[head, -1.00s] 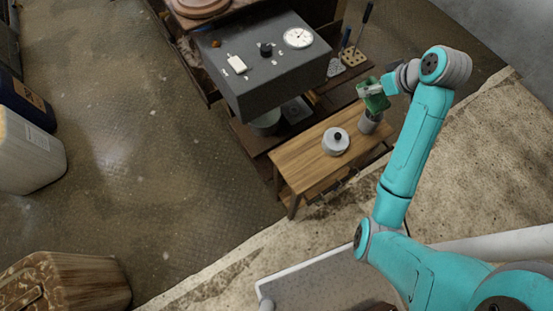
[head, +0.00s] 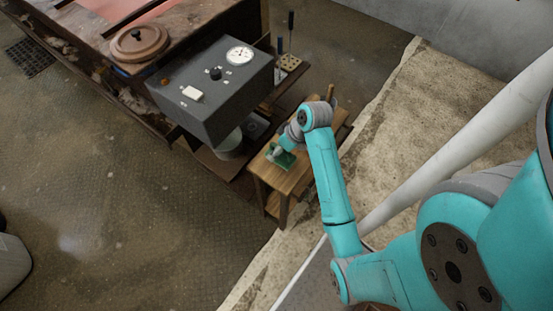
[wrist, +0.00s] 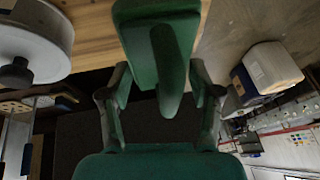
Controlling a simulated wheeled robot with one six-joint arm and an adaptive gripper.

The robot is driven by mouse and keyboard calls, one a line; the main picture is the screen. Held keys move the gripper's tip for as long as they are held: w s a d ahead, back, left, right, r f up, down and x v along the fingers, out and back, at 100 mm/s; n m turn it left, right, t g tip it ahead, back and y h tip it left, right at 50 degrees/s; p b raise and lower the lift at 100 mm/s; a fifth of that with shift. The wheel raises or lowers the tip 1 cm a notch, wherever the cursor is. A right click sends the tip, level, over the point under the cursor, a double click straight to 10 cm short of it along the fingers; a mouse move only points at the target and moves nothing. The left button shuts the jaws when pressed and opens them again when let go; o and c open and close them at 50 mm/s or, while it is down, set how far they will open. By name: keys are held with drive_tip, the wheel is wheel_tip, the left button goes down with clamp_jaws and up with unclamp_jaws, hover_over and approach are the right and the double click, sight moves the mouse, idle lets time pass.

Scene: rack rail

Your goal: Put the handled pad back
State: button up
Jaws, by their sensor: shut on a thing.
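The green handled pad (head: 285,160) is at my gripper, over the small wooden bench (head: 259,168) in the head view. In the wrist view the green pad (wrist: 133,18) with its raised rounded handle fills the top middle, between my gripper's (wrist: 160,100) two fingers, which are shut on it. My arm and gripper partly cover the bench top in the head view. I cannot tell whether the pad touches the bench.
A round pale lidded thing (wrist: 30,45) with a dark knob is close at the left in the wrist view. A grey box with a dial (head: 210,90) stands behind the bench. A workbench with a round wooden disc (head: 140,43) is at upper left. Open floor lies at left.

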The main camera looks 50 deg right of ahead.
sight(279, 157)
drive_tip(key=shift+d+f, duration=0.1)
drive_tip(key=shift+f, duration=2.55)
drive_tip(key=o, duration=1)
